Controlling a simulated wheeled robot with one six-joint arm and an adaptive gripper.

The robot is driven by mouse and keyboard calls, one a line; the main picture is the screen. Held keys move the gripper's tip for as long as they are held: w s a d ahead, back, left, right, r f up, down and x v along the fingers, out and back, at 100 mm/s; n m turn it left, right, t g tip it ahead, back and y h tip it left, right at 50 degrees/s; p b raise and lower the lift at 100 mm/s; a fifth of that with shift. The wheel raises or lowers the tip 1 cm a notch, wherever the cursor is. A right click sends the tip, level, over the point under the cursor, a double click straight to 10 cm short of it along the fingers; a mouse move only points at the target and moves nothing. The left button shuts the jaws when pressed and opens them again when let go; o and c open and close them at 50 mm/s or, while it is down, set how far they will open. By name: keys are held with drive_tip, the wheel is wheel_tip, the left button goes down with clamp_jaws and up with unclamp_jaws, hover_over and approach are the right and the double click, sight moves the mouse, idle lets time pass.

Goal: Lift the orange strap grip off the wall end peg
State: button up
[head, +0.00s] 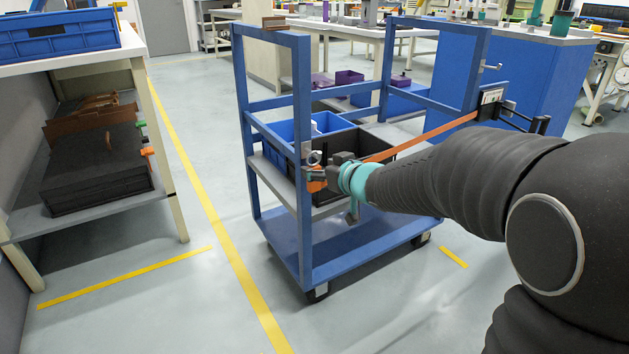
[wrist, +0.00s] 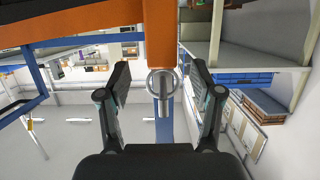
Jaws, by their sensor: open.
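The orange strap (head: 430,134) stretches from a dark bracket at the right to the near post of the blue cart. Its orange grip (head: 317,186) shows beside that post, partly hidden by my gripper (head: 333,172). In the wrist view the orange grip (wrist: 158,35) hangs down at the top centre, with a metal ring and peg (wrist: 162,84) just below it. My gripper (wrist: 163,78) is open, one finger on each side of the ring, with visible gaps. I cannot tell whether the ring is seated on the peg.
The blue cart (head: 350,254) holds blue and black bins behind my gripper. A shelf table (head: 90,68) with a blue crate (head: 62,40) stands at the left. Floor between them is clear, marked by a yellow line (head: 215,222).

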sight(314, 166)
drive_tip(key=x, duration=0.3)
drive_tip(key=shift+a+b, duration=0.15)
drive_tip(key=shift+b, duration=0.15)
clamp_jaws()
drive_tip(key=shift+r, duration=0.1)
